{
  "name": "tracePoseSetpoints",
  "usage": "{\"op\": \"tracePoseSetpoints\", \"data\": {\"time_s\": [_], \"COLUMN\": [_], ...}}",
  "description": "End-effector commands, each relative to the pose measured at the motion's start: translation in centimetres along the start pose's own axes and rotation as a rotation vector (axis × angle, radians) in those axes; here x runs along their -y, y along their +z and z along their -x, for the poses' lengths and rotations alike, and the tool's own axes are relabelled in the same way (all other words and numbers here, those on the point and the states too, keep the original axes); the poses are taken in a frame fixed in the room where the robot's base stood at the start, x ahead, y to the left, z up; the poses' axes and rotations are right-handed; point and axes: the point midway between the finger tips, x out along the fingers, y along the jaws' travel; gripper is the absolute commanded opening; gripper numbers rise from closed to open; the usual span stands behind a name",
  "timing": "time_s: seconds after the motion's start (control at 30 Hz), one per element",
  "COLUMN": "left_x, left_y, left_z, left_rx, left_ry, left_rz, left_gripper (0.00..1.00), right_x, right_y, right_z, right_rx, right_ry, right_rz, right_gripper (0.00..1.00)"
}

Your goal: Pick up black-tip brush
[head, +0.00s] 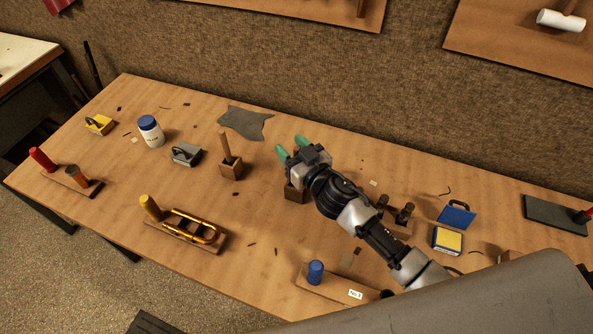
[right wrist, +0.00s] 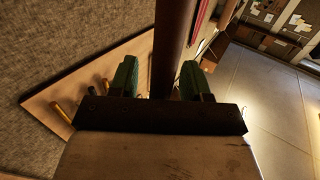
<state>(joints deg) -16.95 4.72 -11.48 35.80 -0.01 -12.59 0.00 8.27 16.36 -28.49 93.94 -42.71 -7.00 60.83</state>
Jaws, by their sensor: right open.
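My right gripper (head: 291,148) is open, its green fingertips pointing to the back left above a wooden block (head: 296,194). The block is partly hidden by the gripper. In the right wrist view a dark brown rod (right wrist: 174,45) stands between the two open fingers of the gripper (right wrist: 160,78), with no clear grip on it. I cannot tell whether this rod is the black-tip brush; no black tip shows. A second wooden block (head: 231,168) to the left holds an upright wooden handle (head: 224,146). My left gripper is not in view.
On the workbench (head: 225,285) stand a white jar with a blue lid (head: 150,131), a grey cloth (head: 245,122), a grey block with a handle (head: 186,154) and a brass slide on a board (head: 190,228). A blue-and-yellow box (head: 447,240) is to the right.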

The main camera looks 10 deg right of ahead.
Motion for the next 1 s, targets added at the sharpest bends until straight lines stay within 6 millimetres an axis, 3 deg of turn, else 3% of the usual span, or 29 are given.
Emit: {"op": "tracePoseSetpoints", "data": {"time_s": [0.17, 0.47, 0.77, 1.0], "left_x": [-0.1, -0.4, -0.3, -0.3], "left_y": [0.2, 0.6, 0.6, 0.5], "left_z": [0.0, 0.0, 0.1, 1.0], "left_rx": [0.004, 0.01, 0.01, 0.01], "left_ry": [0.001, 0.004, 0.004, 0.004], "left_rz": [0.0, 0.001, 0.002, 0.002], "left_gripper": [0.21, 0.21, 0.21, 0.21], "right_x": [0.0, 0.0, 0.0, -0.1], "right_y": [0.0, 0.0, -0.3, -4.3], "right_z": [0.0, 0.0, 0.0, 0.0], "right_rx": [0.0, 0.0, -0.002, -0.007], "right_ry": [0.0, 0.0, 0.0, -0.002], "right_rz": [0.0, 0.0, 0.0, 0.004], "right_gripper": [0.46, 0.0, 0.0, 0.0]}}
